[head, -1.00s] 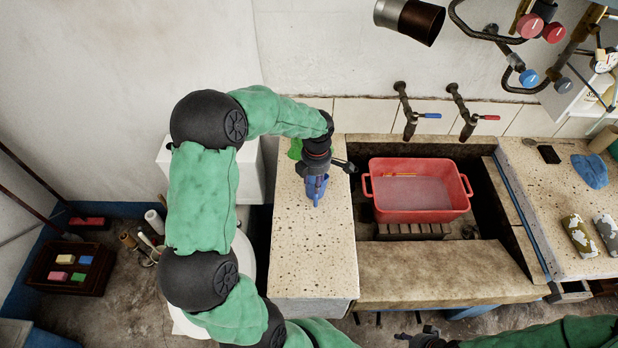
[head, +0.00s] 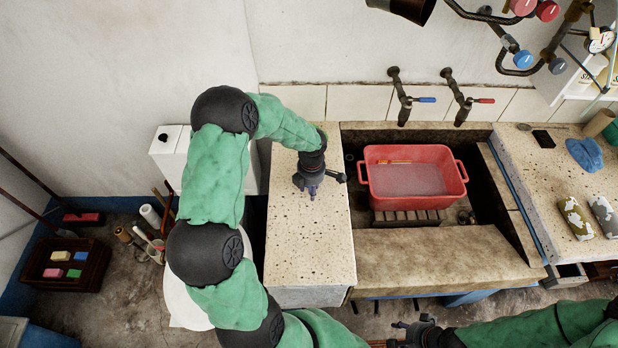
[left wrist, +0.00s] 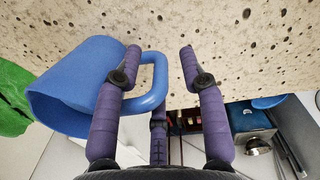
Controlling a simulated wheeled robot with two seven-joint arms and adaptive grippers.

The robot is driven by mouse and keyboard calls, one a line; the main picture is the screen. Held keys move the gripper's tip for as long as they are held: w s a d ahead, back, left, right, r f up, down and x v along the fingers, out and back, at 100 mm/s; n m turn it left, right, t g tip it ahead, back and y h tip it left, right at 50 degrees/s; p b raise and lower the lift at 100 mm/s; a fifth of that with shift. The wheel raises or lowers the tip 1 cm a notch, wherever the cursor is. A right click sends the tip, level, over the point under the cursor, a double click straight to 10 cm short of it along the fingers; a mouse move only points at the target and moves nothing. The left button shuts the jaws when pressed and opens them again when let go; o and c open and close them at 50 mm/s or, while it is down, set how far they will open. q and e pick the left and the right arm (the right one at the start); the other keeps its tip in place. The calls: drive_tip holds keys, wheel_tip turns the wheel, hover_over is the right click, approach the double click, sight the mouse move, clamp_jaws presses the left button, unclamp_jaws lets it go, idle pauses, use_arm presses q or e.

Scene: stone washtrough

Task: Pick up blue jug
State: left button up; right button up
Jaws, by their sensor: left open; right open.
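The blue jug (left wrist: 75,85) shows in the left wrist view, at the left over the speckled stone counter (head: 310,245). Its handle (left wrist: 158,85) points right. My left gripper (left wrist: 162,52) is open, with its purple fingers spread. The handle's outer bar lies between the fingers, and the left finger overlaps the handle's opening; contact cannot be told. In the head view my left gripper (head: 312,192) is low over the counter and hides the jug. My right gripper (head: 398,334) is open and empty at the bottom edge of the head view.
A red tub (head: 415,177) stands in the stone trough right of the counter, below two taps. A green object (left wrist: 12,98) is beside the jug in the left wrist view. A blue cloth (head: 585,154) lies on the right counter. The front of the left counter is clear.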

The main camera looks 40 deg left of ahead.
use_arm(q)
clamp_jaws()
idle(0.3)
